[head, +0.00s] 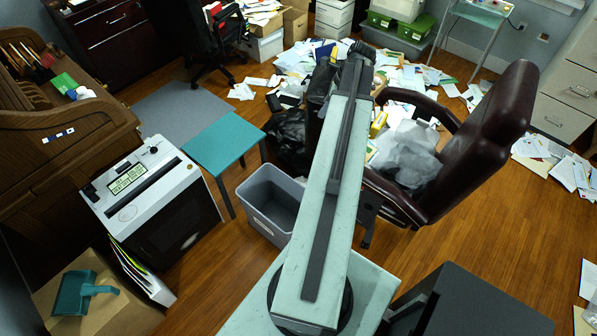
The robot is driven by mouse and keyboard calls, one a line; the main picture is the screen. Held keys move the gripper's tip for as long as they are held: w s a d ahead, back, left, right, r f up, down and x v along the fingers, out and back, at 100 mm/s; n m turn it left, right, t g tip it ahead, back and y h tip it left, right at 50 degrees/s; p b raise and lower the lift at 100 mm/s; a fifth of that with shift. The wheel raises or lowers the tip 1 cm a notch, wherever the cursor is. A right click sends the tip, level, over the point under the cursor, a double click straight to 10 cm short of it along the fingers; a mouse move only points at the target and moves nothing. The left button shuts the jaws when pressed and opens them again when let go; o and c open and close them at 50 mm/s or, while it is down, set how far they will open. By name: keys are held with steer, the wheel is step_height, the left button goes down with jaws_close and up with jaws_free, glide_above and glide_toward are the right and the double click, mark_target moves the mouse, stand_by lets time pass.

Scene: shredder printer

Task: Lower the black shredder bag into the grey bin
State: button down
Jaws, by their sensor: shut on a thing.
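The black shredder bag (287,136) shows as a crinkled, shiny dark heap just left of my arm, beyond the grey bin. Its right side is hidden behind my arm. I cannot tell whether it hangs or rests on the floor. The grey bin (258,216) stands upright on the wood floor, left of my arm and right of the teal table. Its mouth is open, its visible inside looks empty, and my arm covers its right edge. My arm reaches up the middle of the view. My gripper is hidden behind it, so its hold cannot be seen.
A teal side table (222,143) stands left of the bin. A white-and-black shredder (148,198) is farther left. A dark red leather chair (478,150) with a pale translucent bag (408,152) is right of my arm. Loose papers (300,62) cover the far floor.

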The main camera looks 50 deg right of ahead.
steer(key=a+f+n+b, duration=0.1)
steer(key=f+n, duration=0.1)
steer(key=a+f+n+g+y+b, duration=0.1)
steer(key=n+b, duration=0.1)
steer(key=a+f+n+b, duration=0.1)
steer(key=f+n+b, duration=0.1)
steer(key=shift+s+a+f+y, duration=0.1)
steer(key=shift+a+f+y, duration=0.05)
steer(key=shift+f+y, duration=0.25)
steer(key=w+a+f+n+g+b, duration=0.1)
steer(key=w+a+f+n+b, duration=0.1)
steer(key=f+b, duration=1)
steer(key=w+a+f+n+g+y+b, duration=0.1)
steer(key=a+f+n+b, duration=0.3)
steer(key=f+b, duration=0.7)
steer(key=shift+w+f+n+g+b, duration=0.4)
steer(key=shift+w+n+b, duration=0.1)
steer(key=shift+w+b, duration=0.1)
steer(key=shift+a+r, duration=0.1)
step_height(320, 180, down, 37)
steer(key=b, duration=3.7)
steer(key=shift+f, duration=0.2)
steer(key=shift+f+b, duration=1.45)
steer(key=shift+b, duration=0.2)
steer(key=c, duration=1.1)
jaws_free()
steer(key=shift+s, duration=0.1)
